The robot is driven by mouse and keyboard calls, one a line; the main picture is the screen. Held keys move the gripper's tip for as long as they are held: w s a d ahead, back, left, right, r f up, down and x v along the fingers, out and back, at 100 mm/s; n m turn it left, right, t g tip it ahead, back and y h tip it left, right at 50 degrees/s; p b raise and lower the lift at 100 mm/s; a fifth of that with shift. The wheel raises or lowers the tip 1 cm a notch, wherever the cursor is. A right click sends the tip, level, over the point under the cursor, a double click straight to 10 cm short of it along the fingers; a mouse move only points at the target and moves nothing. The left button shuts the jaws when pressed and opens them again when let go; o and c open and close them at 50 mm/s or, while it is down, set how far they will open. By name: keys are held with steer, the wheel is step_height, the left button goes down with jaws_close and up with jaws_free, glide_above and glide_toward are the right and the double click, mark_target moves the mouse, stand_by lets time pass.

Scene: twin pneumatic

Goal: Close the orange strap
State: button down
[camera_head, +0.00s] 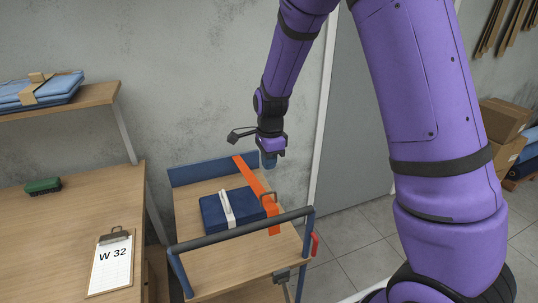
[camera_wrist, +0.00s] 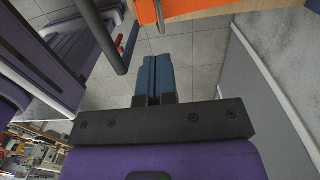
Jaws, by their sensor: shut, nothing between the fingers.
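My gripper (camera_head: 268,163) hangs above the right back side of the trolley, apart from the strap. In the wrist view my gripper's blue fingers (camera_wrist: 153,66) are together and empty. I cannot tell whether the strap is fastened.
The dark blue case (camera_head: 232,207) with a white band lies on the wooden trolley (camera_head: 189,196). A dark handle bar (camera_head: 240,229) crosses the trolley's front. A table with a clipboard (camera_head: 110,262) and green brush (camera_head: 43,185) stands left. Floor is open right of the trolley.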

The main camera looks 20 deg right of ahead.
step_height(320, 180, down, 9)
steer(key=shift+s+a+f, duration=0.1)
steer(key=shift+a, duration=0.05)
stand_by(0.4)
